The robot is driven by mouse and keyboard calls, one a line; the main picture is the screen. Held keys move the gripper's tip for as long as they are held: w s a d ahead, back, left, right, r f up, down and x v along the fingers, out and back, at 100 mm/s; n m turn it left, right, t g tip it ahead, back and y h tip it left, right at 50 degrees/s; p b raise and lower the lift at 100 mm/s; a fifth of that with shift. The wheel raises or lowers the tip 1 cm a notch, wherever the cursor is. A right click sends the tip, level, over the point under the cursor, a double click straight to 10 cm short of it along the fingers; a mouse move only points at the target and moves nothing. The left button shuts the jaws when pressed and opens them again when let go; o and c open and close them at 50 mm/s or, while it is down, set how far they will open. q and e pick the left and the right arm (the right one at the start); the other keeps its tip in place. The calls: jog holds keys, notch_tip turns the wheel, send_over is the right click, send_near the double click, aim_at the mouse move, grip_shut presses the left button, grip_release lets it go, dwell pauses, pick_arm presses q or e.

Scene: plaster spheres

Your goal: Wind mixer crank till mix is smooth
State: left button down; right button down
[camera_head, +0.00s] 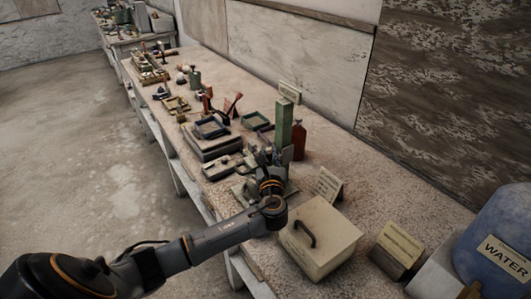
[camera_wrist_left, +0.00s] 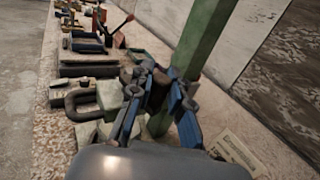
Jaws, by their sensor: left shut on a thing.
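A tall green post (camera_head: 284,122) stands on the bench, with small grey and green parts at its foot; I take it to be the mixer stand. The post also shows in the wrist view (camera_wrist_left: 207,40), just behind the fingers. My left gripper (camera_head: 268,160) is at the near side of the post, low over the bench. Its blue-sided fingers (camera_wrist_left: 160,95) are closed on a small part, apparently the mixer crank, mostly hidden between them. The mix and its vessel cannot be made out. My right gripper is not in view.
A beige box (camera_head: 335,232) with a dark handle stands right of the left wrist. Small cards (camera_head: 328,184) and a blue water container (camera_head: 500,235) are farther right. A red-brown bottle (camera_head: 299,140) stands behind the post. Trays and tools crowd the bench to the left.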

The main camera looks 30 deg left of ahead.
pick_arm(q)
jog(key=shift+w+d+n+g+y, duration=0.1)
jog(key=shift+w+n+g+y, duration=0.3)
jog(key=shift+n+g+y, duration=0.4)
jog(key=shift+w+d+n+g+y, duration=0.1)
jog(key=shift+w+n+g+y, duration=0.25)
jog(key=shift+n+g+y, duration=0.45)
jog(key=c, duration=1.2)
grip_release()
jog(key=shift+w, duration=0.1)
jog(key=v, duration=1.2)
jog(key=shift+d, duration=0.15)
jog(key=shift+w, duration=0.1)
